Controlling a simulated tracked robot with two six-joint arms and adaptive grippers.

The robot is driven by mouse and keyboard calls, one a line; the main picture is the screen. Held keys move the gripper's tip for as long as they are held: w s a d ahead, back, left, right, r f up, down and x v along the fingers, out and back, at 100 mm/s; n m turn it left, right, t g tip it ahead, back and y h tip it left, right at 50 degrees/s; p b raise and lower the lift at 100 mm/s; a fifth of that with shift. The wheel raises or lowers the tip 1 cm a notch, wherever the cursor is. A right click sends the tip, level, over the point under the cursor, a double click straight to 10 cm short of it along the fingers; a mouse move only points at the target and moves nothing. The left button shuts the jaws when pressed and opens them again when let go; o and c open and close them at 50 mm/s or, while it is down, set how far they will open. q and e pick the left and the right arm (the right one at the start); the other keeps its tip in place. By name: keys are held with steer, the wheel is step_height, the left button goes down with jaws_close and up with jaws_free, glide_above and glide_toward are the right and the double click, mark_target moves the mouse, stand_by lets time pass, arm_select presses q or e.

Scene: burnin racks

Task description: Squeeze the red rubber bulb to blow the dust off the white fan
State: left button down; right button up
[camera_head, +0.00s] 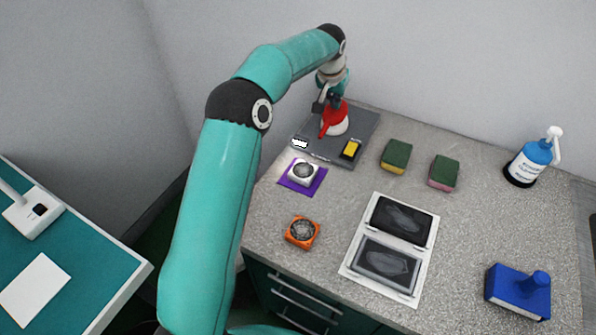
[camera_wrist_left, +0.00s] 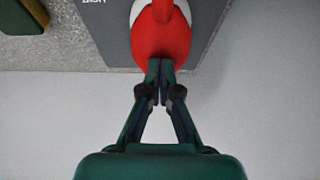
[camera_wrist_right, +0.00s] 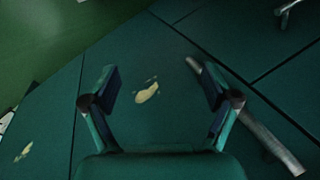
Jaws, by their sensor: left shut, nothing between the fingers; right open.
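The red rubber bulb (camera_head: 333,117), with a white part and a red nozzle, stands on a dark grey mat (camera_head: 368,125) near the wall. It also shows in the left wrist view (camera_wrist_left: 161,42). My left gripper (camera_head: 331,103) is at the bulb; its fingers (camera_wrist_left: 160,68) are shut together, empty, and overlap the bulb's red edge in view. I cannot tell whether they touch it. The white fan (camera_head: 303,172) lies on a purple mat (camera_head: 316,185) in front of the grey mat; dust is too small to tell. My right gripper (camera_wrist_right: 160,82) is open and empty, away from the counter.
An orange fan (camera_head: 302,232) and a white-framed tray (camera_head: 400,250) lie nearer. Two sponges (camera_head: 396,156) (camera_head: 444,172), a blue bottle (camera_head: 530,162) and a blue block (camera_head: 518,290) stand to the right. A yellow piece (camera_head: 351,149) lies on the grey mat.

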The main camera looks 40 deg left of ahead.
arm_select(q)
steer(key=shift+r+p, duration=1.7)
steer(key=shift+p, duration=0.1)
steer(key=shift+f, duration=0.1)
steer(key=shift+f+b, duration=1.4)
steer(key=shift+f, duration=0.45)
steer(key=shift+r+p, duration=1.85)
steer(key=shift+r, duration=0.1)
steer(key=shift+f, duration=0.2)
